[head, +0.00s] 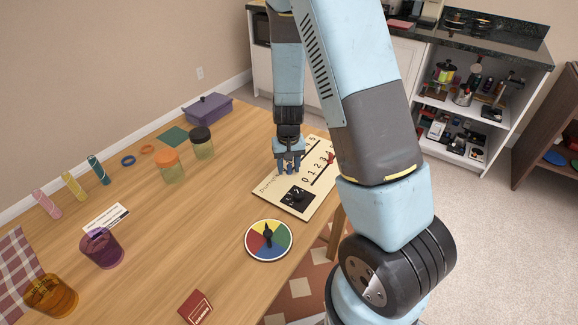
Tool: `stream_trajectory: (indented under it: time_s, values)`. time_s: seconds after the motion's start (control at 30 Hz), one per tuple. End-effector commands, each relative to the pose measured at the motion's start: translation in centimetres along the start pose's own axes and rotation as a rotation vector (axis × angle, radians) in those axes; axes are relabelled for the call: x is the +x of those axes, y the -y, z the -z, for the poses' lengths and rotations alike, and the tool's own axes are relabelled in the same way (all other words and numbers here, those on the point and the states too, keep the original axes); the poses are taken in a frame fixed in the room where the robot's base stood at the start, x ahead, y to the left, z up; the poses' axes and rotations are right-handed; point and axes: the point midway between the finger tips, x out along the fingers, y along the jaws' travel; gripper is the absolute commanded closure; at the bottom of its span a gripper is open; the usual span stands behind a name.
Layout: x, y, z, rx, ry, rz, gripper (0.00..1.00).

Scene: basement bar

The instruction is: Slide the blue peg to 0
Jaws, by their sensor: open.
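A cream scoreboard (264,188) lies flat near the right edge of the wooden table. It carries a row of numbers starting at 0, dark slots and a black square picture. A red peg (331,157) stands at the board's right side, near the 3. My gripper (290,168) points down over the board's left part, beside the number row, with its fingers open. I cannot make out the blue peg; the light blue fingers cover that part of the board. Whether the fingers touch the board or stand around a peg, I cannot tell.
A coloured spinner disc (269,240) lies in front of the board. Two lidded jars (171,167) (202,143) stand to the left, with a purple box (207,107) behind. Purple (101,249) and amber (50,296) cups stand at the left. The middle of the table is clear.

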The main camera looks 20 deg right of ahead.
Motion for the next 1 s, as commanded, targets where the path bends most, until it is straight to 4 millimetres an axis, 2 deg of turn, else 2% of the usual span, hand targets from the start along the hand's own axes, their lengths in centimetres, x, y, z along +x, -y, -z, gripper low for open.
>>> stream_trajectory:
  time_s: [0.17,0.7,1.0]
  values:
    - [-1.5,0.1,0.1,-0.001,-0.003,0.001,0.55]
    - [-10.3,0.1,0.2,-0.002,-0.004,0.002,0.55]
    - [-13.3,0.1,0.1,-0.002,-0.001,0.001,0.55]
